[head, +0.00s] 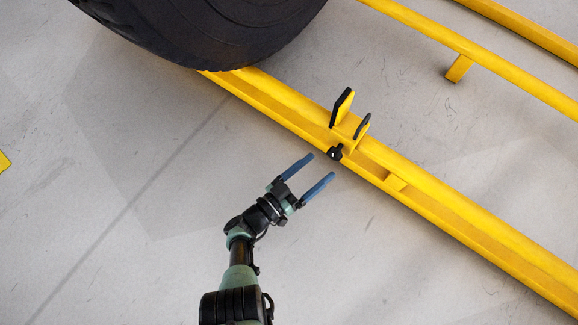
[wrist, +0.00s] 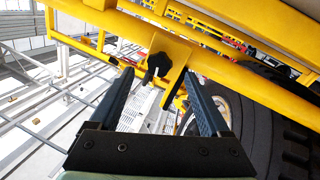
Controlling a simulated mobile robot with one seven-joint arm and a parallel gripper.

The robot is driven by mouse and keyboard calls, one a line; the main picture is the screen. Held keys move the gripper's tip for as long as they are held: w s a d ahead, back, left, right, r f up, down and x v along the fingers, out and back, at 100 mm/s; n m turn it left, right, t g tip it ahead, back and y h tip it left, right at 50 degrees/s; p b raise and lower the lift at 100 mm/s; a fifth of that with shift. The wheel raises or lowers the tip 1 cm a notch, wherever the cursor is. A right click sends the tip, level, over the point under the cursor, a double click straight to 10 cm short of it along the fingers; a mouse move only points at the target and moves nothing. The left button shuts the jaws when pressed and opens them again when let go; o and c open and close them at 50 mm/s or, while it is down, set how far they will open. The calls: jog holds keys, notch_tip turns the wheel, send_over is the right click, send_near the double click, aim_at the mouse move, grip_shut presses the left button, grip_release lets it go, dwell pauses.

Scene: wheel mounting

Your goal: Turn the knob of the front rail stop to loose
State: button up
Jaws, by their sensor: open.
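The front rail stop (head: 348,127) is a yellow bracket with two upright, black-edged plates, seated on the yellow rail (head: 440,205). Its black knob (head: 335,153) is on the side facing my gripper. My gripper (head: 315,167) is open, with two blue fingers pointing at the knob, a short gap away. In the wrist view the knob (wrist: 158,65) shows on the yellow bracket plate (wrist: 165,45), between and beyond the fingertips (wrist: 163,78). Nothing is between the fingers. I cannot tell the knob's turn setting.
A large black tyre (head: 215,25) stands on the rail at the upper left; it also shows at the right in the wrist view (wrist: 255,120). A second yellow rail (head: 480,60) runs behind. The grey floor (head: 120,190) around my arm is clear.

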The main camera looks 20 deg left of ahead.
jog(key=v, duration=0.8)
jog(key=shift+s+a+p, duration=0.15)
jog(key=shift+s+p, duration=0.15)
jog(key=shift+s, duration=0.05)
